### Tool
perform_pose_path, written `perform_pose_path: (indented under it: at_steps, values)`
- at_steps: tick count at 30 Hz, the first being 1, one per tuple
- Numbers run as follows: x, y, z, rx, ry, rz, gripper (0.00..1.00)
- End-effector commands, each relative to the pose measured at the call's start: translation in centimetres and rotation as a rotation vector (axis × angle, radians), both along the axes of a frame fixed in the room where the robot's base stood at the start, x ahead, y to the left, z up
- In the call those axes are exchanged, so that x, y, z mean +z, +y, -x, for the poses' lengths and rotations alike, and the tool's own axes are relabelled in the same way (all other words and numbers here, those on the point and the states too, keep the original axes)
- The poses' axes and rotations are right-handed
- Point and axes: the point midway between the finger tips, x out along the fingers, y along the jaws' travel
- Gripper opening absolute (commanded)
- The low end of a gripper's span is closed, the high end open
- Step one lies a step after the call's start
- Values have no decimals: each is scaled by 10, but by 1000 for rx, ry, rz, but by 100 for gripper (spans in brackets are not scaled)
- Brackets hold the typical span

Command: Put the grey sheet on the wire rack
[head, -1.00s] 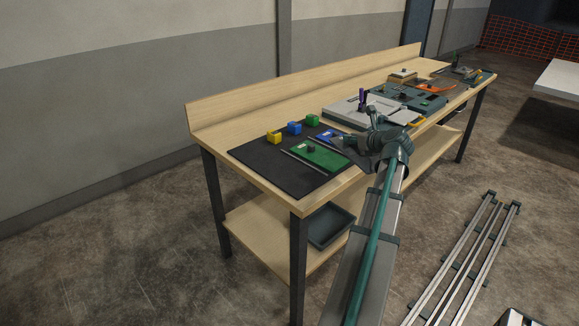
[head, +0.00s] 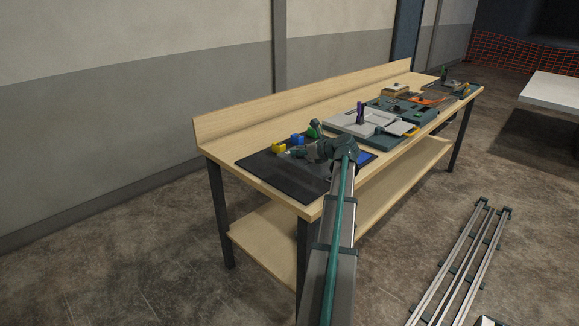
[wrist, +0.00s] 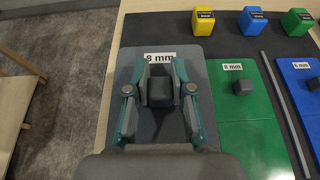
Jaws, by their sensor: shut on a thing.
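The grey sheet (wrist: 192,68), marked "8 mm", is under my gripper (wrist: 160,88) in the wrist view. My gripper is shut on the dark knob (wrist: 160,95) at the sheet's middle. The sheet's label looks larger than the green sheet's, so it seems raised above the mat; the gap below is hidden. It overlaps the left part of the green sheet's side of the picture. In the head view my gripper (head: 294,152) is over the dark mat, and the sheet is hard to make out.
The dark mat (wrist: 140,28) bears a green sheet (wrist: 247,116), a blue sheet (wrist: 305,82) and a thin rod (wrist: 283,105). Yellow (wrist: 204,20), blue (wrist: 252,20) and green (wrist: 296,21) blocks stand behind. A grey board (head: 350,122) and tools occupy the bench's far part.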

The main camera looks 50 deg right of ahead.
Motion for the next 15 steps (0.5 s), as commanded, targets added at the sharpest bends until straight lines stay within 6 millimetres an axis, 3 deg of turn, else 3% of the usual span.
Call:
perform_pose_path:
  at_steps: [1,6,15]
  values:
    - [-3,-2,-14,3,0,-1,0]
    - [-34,-5,-35,1,0,-3,0]
    - [-54,-7,-50,0,-1,-1,0]
